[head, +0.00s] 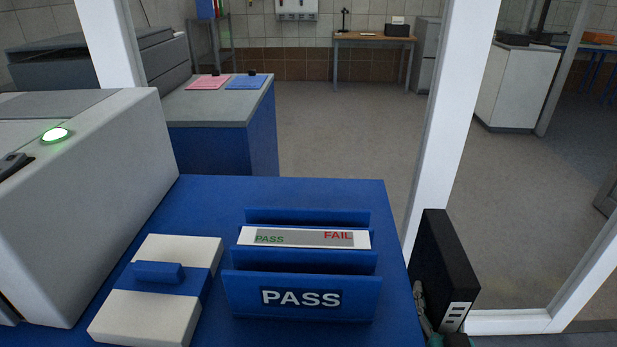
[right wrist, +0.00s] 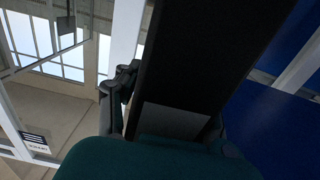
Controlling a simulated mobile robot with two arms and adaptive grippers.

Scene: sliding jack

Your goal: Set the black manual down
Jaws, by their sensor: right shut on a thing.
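The black manual (head: 445,262) stands upright at the right of the head view, just off the right edge of the blue table (head: 215,197). It has a white label with dark marks near its lower end. My right gripper (head: 437,325) is shut on its lower end, mostly hidden at the bottom of the picture. In the right wrist view the manual (right wrist: 205,55) is a dark slab rising from between the fingers. My left gripper is not in view.
A blue PASS rack (head: 301,298) with a PASS/FAIL strip (head: 304,238) stands on the table. A white and blue block (head: 155,290) lies left of it, beside a large grey machine (head: 95,200). A white frame post (head: 450,110) rises behind the manual.

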